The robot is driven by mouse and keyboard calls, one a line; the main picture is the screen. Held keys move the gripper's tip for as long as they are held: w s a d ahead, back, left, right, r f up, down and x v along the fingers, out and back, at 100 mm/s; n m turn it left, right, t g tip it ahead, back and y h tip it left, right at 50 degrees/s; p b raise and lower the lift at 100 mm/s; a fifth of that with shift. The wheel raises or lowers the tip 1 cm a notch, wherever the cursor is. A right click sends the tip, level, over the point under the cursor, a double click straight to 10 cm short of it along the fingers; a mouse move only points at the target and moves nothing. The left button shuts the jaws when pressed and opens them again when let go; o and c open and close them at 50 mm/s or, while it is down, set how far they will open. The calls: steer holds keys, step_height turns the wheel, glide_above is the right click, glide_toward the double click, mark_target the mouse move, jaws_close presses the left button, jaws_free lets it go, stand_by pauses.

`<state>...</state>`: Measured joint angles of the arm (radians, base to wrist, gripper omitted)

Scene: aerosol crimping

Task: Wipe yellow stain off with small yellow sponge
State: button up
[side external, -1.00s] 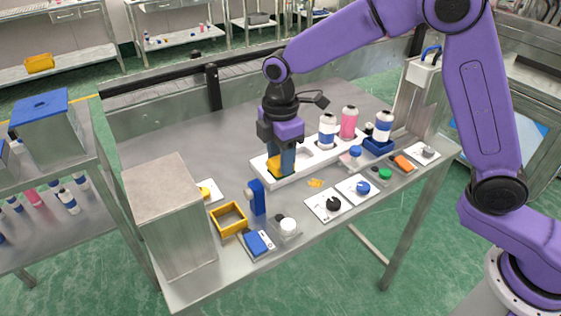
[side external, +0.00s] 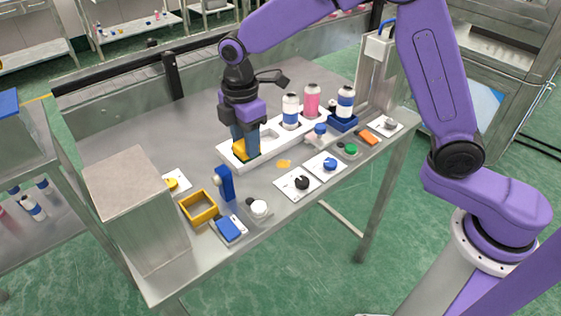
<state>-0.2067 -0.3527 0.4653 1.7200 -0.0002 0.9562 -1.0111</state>
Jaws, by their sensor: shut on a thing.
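The small yellow sponge (side external: 239,149) is at the left end of the white rack (side external: 225,146), apparently in or just above its slot. My gripper (side external: 246,152) points down there, shut on the sponge, its fingers hiding part of it. The gap between sponge and rack cannot be made out. The yellow stain (side external: 284,164) is a flat orange-yellow patch on the bare metal table, in front and to the right of the rack's left end, apart from the sponge.
Bottles, a white one (side external: 290,111) and a pink one (side external: 311,101), stand in the rack. A blue upright piece (side external: 225,184), a yellow open box (side external: 186,213) and white plates with knobs (side external: 297,191) stand near the front. A metal box (side external: 130,205) is at left.

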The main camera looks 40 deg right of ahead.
steer(key=d+f, duration=0.1)
steer(key=d, duration=0.7)
steer(key=shift+a+f, duration=0.15)
steer(key=shift+f, duration=2.85)
steer(key=shift+f, duration=1)
steer(key=shift+d, duration=3.1)
steer(key=shift+a, duration=0.1)
